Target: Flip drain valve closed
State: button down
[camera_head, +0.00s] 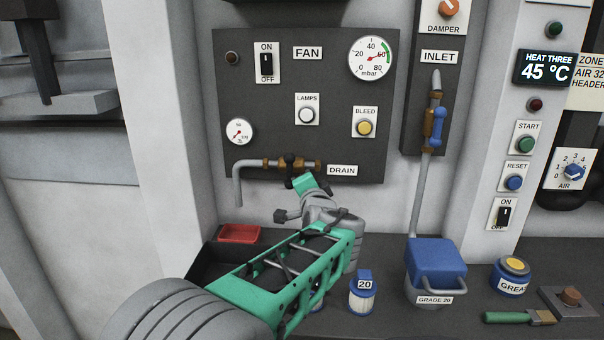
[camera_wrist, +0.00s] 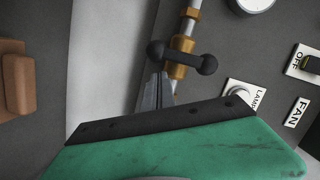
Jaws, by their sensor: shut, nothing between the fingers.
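The drain valve (camera_head: 273,163) is a brass fitting on a grey pipe, left of the DRAIN label (camera_head: 342,170) on the dark panel. Its black handle (camera_head: 289,159) stands roughly upright, crosswise to the pipe. In the wrist view the handle (camera_wrist: 207,65) is a bar with rounded ends lying across the brass valve body (camera_wrist: 178,70). In the head view my green gripper body hides the fingertips, just below the valve.
The panel also carries a FAN switch (camera_head: 266,63), gauges, and LAMPS (camera_head: 307,115) and BLEED (camera_head: 365,127) buttons. Below, the bench holds a red tray (camera_head: 239,233), a blue GRADE 20 container (camera_head: 436,262) and a small 20 jar (camera_head: 362,295). An inlet pipe (camera_head: 421,195) rises at right.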

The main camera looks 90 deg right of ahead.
jog(key=s+a+r+b, duration=0.1)
jog(key=s+a+r, duration=0.1)
jog(key=a, duration=0.8)
jog(key=shift+s, duration=0.9)
